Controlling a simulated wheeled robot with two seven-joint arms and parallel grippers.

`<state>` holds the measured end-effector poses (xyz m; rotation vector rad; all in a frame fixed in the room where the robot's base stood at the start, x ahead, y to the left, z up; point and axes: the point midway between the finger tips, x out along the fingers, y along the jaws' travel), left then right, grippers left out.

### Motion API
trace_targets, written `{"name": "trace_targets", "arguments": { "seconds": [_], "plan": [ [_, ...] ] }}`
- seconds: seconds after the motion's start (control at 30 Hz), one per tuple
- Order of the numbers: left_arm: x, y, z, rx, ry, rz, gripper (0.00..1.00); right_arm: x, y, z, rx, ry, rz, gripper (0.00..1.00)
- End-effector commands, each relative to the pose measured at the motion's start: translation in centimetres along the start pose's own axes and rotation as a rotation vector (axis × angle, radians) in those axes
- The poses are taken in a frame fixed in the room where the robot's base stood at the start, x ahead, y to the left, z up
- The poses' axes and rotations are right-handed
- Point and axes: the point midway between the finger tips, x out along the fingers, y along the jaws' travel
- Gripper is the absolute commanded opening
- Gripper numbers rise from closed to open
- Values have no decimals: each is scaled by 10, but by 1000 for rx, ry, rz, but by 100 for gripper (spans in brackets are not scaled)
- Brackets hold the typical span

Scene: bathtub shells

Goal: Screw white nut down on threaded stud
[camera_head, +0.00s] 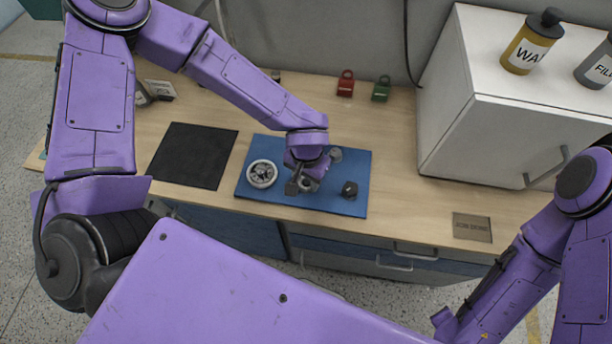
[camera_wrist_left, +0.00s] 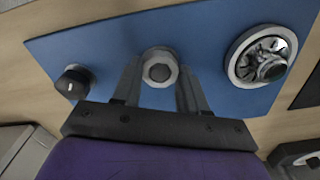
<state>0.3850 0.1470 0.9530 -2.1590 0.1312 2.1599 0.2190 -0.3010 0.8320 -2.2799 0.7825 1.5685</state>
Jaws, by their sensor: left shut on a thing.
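The white nut (camera_wrist_left: 159,58) shows in the left wrist view, between the two fingers of my left gripper (camera_wrist_left: 160,80). The dark round end of the threaded stud (camera_wrist_left: 160,73) shows in the nut's centre, so the nut sits around the stud. My left gripper is shut on the nut, over the middle of the blue mat (camera_head: 345,207); it also shows in the head view (camera_head: 302,186). How far down the nut sits cannot be told. My right arm comes in at the right edge of the head view, but its gripper does not show.
A white-rimmed wheel-like part (camera_head: 262,174) lies left on the mat, a black knob (camera_head: 349,190) right. A black pad (camera_head: 192,155) lies further left. Red (camera_head: 345,84) and green (camera_head: 381,89) padlock-like things stand behind. A white cabinet (camera_head: 500,110) stands right.

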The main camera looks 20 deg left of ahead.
Motion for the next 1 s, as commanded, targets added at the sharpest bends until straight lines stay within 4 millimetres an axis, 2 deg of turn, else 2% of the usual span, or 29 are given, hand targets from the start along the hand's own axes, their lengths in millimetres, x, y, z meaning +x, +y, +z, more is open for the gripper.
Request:
{"name": "trace_targets", "arguments": {
  "seconds": [0.2, 0.23, 0.3, 0.5, 0.53, 0.57, 0.83, 0.93, 1.0],
  "plan": [
    [0, 0, 0, 12, 1, 0, 7, 0, 0, 0, 0, 0, 0, 43],
    [0, 0, 0, 11, 1, 0, 52, 0, 0, 0, 0, 0, 0, 43],
    [0, 0, 0, 11, 1, 0, 72, 0, 0, 0, 0, 0, 0, 43],
    [0, 0, 0, 9, 0, 0, 72, 0, 0, 0, 0, 0, 0, 43],
    [0, 0, 0, 9, 0, 0, 66, 0, 0, 0, 0, 0, 0, 43],
    [0, 0, 0, 9, 0, 0, 64, 0, 0, 0, 0, 0, 0, 43],
    [0, 0, 0, -9, 0, 0, 64, 0, 0, 0, 0, 0, 0, 43],
    [0, 0, 0, -164, -1, 0, 64, 0, 0, 0, 0, 0, 0, 43],
    [0, 0, 0, -330, -2, 1, 64, 0, 0, 0, 0, 0, 0, 43]
  ]
}}
